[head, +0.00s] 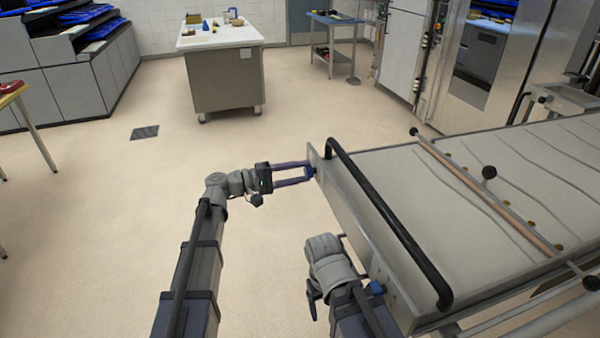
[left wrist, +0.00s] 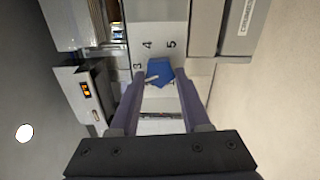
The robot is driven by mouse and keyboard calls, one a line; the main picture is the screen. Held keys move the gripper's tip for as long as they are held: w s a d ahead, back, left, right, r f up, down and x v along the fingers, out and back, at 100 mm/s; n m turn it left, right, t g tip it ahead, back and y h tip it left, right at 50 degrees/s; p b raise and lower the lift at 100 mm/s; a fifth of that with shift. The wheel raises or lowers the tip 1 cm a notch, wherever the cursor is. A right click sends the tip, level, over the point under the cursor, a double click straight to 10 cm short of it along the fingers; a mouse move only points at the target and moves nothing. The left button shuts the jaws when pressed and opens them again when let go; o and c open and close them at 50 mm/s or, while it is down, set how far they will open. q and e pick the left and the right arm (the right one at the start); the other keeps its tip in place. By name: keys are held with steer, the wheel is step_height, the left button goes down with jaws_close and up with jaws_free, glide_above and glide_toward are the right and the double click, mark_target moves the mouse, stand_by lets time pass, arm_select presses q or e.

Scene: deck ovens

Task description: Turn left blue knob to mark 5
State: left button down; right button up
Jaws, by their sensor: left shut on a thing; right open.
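The left blue knob (head: 309,171) sits on the near end panel (head: 318,160) of the long steel unit. My left gripper (head: 295,172) is shut on it. In the left wrist view the blue knob (left wrist: 159,70) lies between my two fingertips (left wrist: 158,80). Marks 3, 4 and 5 (left wrist: 170,44) show on the plate around it. A pale line on the knob points left, near the 3 side and away from 5. A second blue piece (head: 375,288) shows lower on the unit, beside my right wrist. My right gripper (head: 313,292) is low, its fingers mostly hidden.
A black bar handle (head: 385,220) runs along the unit's near edge. A pale panel with a copper-coloured rod (head: 480,190) lies on top. A white-topped cabinet (head: 220,38) stands far back. The floor left of the unit is clear.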

arm_select(q)
steer(key=m, duration=0.7)
steer(key=shift+r, duration=0.15)
steer(key=m, duration=0.4)
steer(key=shift+s, duration=0.15)
steer(key=m, duration=0.3)
steer(key=shift+m, duration=0.3)
steer(key=m, duration=0.3)
steer(key=shift+s+d+m, duration=0.1)
steer(key=shift+s+m, duration=0.05)
steer(key=shift+m, duration=0.15)
steer(key=m, duration=0.3)
steer(key=shift+s+m, duration=0.1)
steer(key=shift+m, duration=0.2)
steer(key=m, duration=0.6)
steer(key=shift+s, duration=0.1)
steer(key=shift+m, duration=0.4)
